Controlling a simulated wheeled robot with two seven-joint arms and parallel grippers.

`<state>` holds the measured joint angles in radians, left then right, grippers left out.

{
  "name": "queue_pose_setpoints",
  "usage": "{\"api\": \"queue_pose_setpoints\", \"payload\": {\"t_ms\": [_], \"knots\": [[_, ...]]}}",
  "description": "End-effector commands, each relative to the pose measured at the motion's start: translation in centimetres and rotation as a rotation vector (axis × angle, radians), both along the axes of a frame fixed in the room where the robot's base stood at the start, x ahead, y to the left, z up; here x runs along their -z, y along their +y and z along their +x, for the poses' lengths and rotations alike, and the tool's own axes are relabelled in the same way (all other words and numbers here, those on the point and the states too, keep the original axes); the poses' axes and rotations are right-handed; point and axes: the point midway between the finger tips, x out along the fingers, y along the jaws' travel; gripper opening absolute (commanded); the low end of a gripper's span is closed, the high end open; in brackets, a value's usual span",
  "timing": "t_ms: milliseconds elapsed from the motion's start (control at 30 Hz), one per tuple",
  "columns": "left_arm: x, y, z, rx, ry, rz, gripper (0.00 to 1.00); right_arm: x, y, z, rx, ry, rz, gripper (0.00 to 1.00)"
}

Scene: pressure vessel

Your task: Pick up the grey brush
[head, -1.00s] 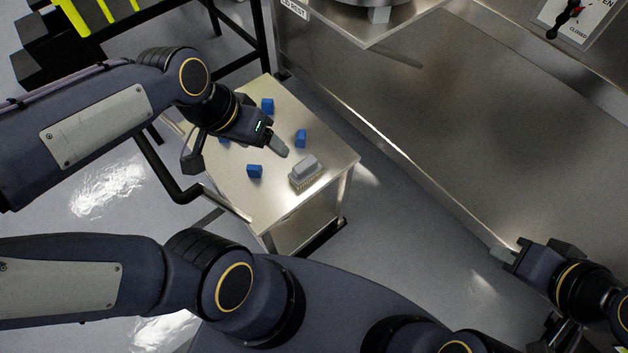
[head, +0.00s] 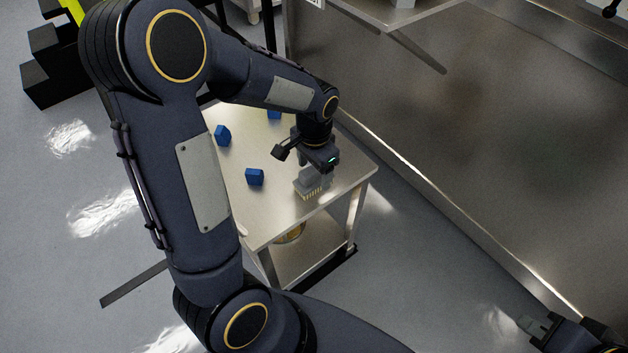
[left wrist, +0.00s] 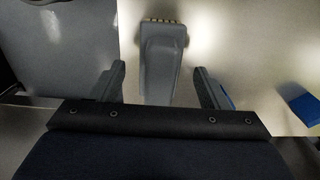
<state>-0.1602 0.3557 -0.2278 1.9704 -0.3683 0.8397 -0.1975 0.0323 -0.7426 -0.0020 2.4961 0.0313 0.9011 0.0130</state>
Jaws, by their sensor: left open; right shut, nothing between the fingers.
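The grey brush (head: 312,191) lies on the small metal table, bristles showing along its lower edge in the head view. In the left wrist view the brush (left wrist: 160,62) points its grey body between the fingers, with a row of pale bristles at its far end. My left gripper (head: 318,172) is over the brush, pointing down, and partly hides it. In the left wrist view my left gripper (left wrist: 160,88) is open, one finger on each side of the brush, with gaps on both sides. My right gripper (head: 527,325) is shut and empty at the lower right, away from the table.
The metal table (head: 270,222) also bears blue blocks, one (head: 255,177) left of the brush and another (head: 222,135) further back. A steel wall panel (head: 450,150) stands to the right. A black stepped stand (head: 55,65) is at the upper left.

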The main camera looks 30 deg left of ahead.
Motion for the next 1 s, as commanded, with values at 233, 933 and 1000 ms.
{"api": "queue_pose_setpoints", "payload": {"t_ms": [233, 933, 1000], "knots": [[1.64, 0.03, -0.04, -0.001, 0.0, 0.0, 0.69, 0.5, 0.0, -0.01, 0.0, 0.0, 0.0, 0.0], [1.53, 0.0, -0.02, -0.001, -0.001, 0.0, 0.18, 0.48, 0.0, -0.01, 0.0, 0.0, 0.0, 0.0], [1.47, 0.0, -0.01, -0.002, -0.001, 0.0, 0.18, 0.45, 0.0, -0.01, 0.0, 0.0, 0.0, 0.0]]}}
